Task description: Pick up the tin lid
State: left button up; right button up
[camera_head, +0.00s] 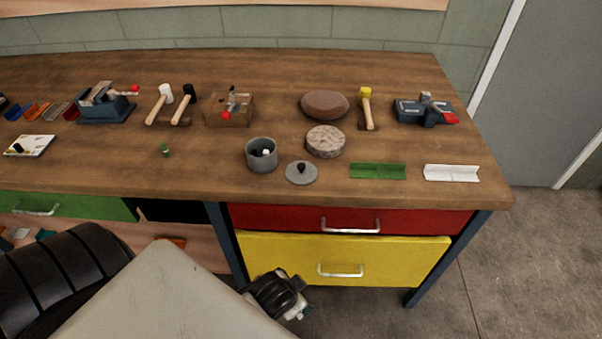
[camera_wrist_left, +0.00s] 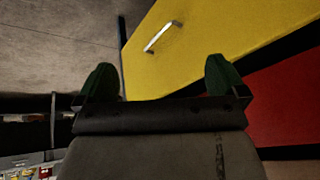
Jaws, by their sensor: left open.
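The tin lid (camera_head: 301,173) is a grey disc with a dark knob. It lies flat on the workbench near the front edge, just right of and in front of the open grey tin (camera_head: 262,156). Something white shows inside the tin. My left gripper (camera_wrist_left: 160,80) is open and empty in the left wrist view, its two green fingertips apart in front of the yellow drawer. In the head view the left gripper (camera_head: 282,298) is low, below the bench top and well below the lid. My right gripper is not in view.
Right of the lid lie a green angle piece (camera_head: 377,171) and a white one (camera_head: 451,173). A round stone-like block (camera_head: 325,141) stands behind it. The red drawer (camera_head: 350,219) and yellow drawer (camera_head: 343,259) are below. Bench surface left of the tin is mostly clear.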

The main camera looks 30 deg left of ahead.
pick_arm(q)
jog(key=w+d+r+m+t+h, duration=0.1)
jog(key=w+d+r+m+t, duration=0.1)
jog(key=w+r+m+t, duration=0.6)
jog(key=w+d+r+m+t+h, duration=0.2)
jog(key=w+r+t, duration=0.2)
jog(key=w+r, duration=0.9)
jog(key=s+d+r+m+t+h, duration=0.1)
jog(key=d+r+m+h, duration=0.25)
jog(key=r+m, duration=0.25)
jog(key=s+d+r+m+h, duration=0.1)
jog(key=d+r+m+h, duration=0.2)
jog(key=r+m+h, duration=0.25)
jog(key=m+g+y, duration=1.2)
jog(key=m+g, duration=0.6)
jog(key=m, duration=1.2)
send_over(303, 165)
jog(key=shift+n, duration=0.25)
notch_tip(303, 165, down, 8)
jog(key=shift+d+f, duration=0.1)
jog(key=shift+d, duration=0.05)
notch_tip(303, 165, down, 5)
jog(key=shift+s+r+p, duration=0.1)
jog(key=shift+p, duration=0.45)
jog(key=shift+f, duration=0.45)
jog(key=c, duration=0.7)
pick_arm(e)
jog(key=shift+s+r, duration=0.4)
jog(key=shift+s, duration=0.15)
